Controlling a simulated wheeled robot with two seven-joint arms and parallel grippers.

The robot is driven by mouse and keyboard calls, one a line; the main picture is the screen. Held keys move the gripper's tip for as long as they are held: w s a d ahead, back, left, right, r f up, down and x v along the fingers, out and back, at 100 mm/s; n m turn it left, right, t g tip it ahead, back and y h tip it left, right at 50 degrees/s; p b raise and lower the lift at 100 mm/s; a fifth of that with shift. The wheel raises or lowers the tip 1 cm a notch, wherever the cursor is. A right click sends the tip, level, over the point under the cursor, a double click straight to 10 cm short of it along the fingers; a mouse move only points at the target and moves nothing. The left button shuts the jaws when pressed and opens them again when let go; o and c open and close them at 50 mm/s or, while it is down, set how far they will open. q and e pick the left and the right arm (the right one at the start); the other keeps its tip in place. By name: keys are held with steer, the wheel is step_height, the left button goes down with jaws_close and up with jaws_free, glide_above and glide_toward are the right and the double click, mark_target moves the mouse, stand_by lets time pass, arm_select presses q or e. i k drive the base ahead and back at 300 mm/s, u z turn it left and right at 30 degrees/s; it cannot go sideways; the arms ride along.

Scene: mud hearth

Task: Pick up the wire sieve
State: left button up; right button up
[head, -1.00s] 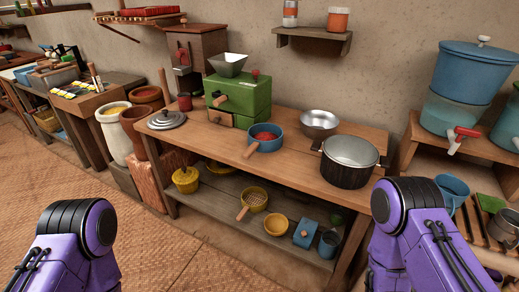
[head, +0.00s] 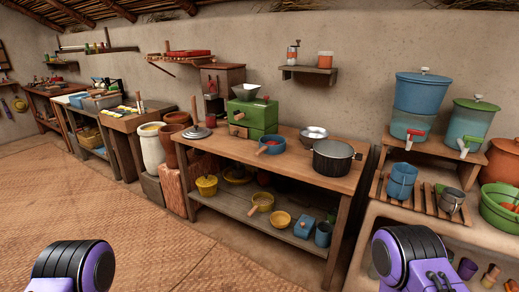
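A yellow round piece with a wooden handle (head: 262,200) lies on the lower shelf of the wooden table, its handle pointing to the lower left. It looks like the wire sieve, but it is too small here to be sure of the mesh. Parts of my two purple and black arms show at the bottom left and bottom right. Neither of my grippers is in view, and both visible arm parts are well apart from the shelf.
The wooden table (head: 290,160) carries a green grinder (head: 252,118), blue pan (head: 272,145), metal bowl (head: 314,133) and dark pot (head: 333,158). A yellow bowl (head: 280,219) and blue box (head: 305,226) share the lower shelf (head: 238,205). The matted floor (head: 150,225) before it is clear.

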mark_target(270, 144)
steer(key=u, duration=0.6)
steer(key=i, duration=0.8)
steer(key=u, duration=0.6)
steer(key=i, duration=0.9)
steer(key=z, duration=0.95)
steer(key=i, duration=0.8)
steer(key=z, duration=0.9)
